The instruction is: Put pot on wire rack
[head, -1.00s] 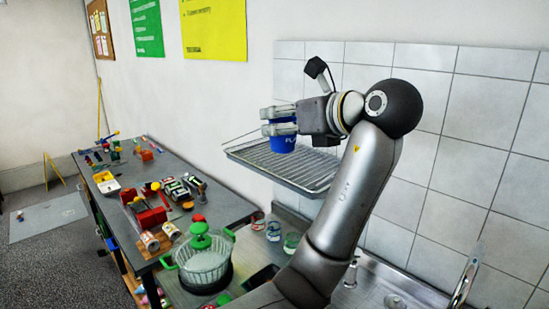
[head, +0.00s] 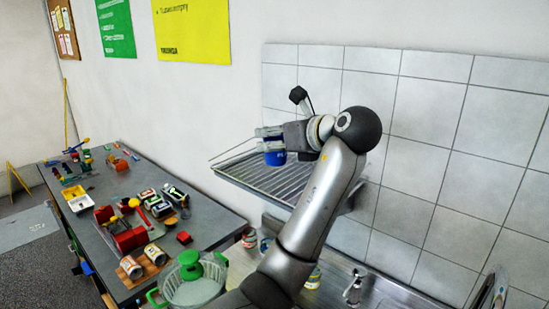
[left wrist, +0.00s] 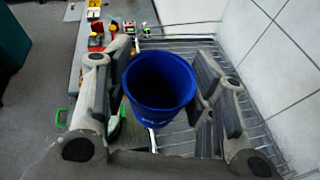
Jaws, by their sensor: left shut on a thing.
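The pot (head: 275,158) is a blue cup-like vessel with an open top and white lettering. My left gripper (head: 265,139) is shut on it. In the left wrist view the pot (left wrist: 160,85) sits upright between the two fingers, and its inside looks empty. The wire rack (head: 290,187) is a metal grid shelf on the tiled wall. The pot overlaps the rack's back part in the head view, and the bars (left wrist: 190,48) show around and behind it in the wrist view. I cannot tell whether its base touches the bars. My right gripper is not in view.
A dark worktable (head: 205,222) at left carries toys, cans and a white-yellow tray (head: 77,198). A sink tap (head: 353,288) is at lower right. The rack's front and left bars look bare.

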